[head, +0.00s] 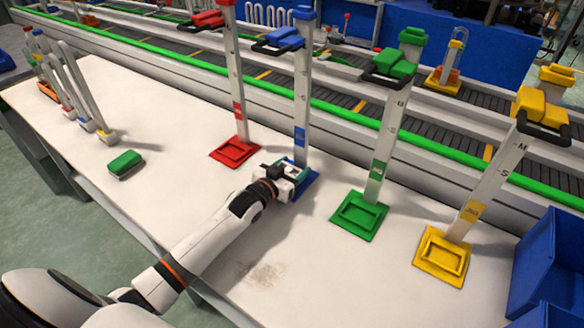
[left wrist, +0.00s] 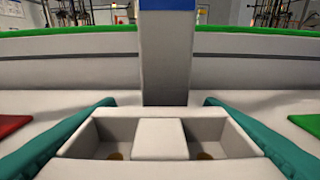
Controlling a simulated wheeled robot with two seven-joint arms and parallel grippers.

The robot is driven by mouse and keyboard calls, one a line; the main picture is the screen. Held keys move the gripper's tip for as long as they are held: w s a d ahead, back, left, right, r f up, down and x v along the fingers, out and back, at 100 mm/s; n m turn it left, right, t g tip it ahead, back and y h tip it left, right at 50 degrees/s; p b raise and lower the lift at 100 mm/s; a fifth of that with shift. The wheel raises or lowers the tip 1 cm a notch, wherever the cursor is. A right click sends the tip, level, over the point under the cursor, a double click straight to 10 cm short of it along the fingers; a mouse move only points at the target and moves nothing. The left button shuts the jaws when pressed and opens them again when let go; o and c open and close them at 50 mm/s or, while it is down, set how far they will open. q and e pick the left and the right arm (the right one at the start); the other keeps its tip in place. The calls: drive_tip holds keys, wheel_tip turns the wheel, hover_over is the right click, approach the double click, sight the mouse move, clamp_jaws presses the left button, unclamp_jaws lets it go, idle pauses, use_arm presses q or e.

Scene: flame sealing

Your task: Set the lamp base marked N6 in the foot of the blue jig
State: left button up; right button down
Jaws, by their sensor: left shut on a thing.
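The blue jig has a tall pale post (head: 301,105), a blue clamp on top and a blue foot (head: 309,183) on the table. My left gripper (head: 294,177) is down at this foot and partly hides it. In the left wrist view its teal fingers (left wrist: 163,140) are shut on a pale grey lamp base (left wrist: 158,138) with two square sockets. The base sits just in front of the jig's post (left wrist: 165,60). No N6 mark shows, and I cannot tell whether the base rests in the foot or hovers over it. My right gripper is out of view.
A red jig (head: 234,150) stands left of the blue one; green (head: 358,216) and yellow (head: 440,257) jigs stand right. A green block (head: 125,163) and several glass-tube lamps (head: 78,90) are at the left. Blue bins (head: 548,265) stand at the right; a conveyor (head: 340,100) runs behind.

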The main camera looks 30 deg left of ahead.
use_arm(q)
drive_tip(key=shift+f, duration=0.1)
idle(0.3)
drive_tip(key=o, duration=1.2)
drive_tip(key=shift+c, duration=0.2)
drive_tip(key=shift+s, duration=0.1)
drive_tip(key=v, duration=1.2)
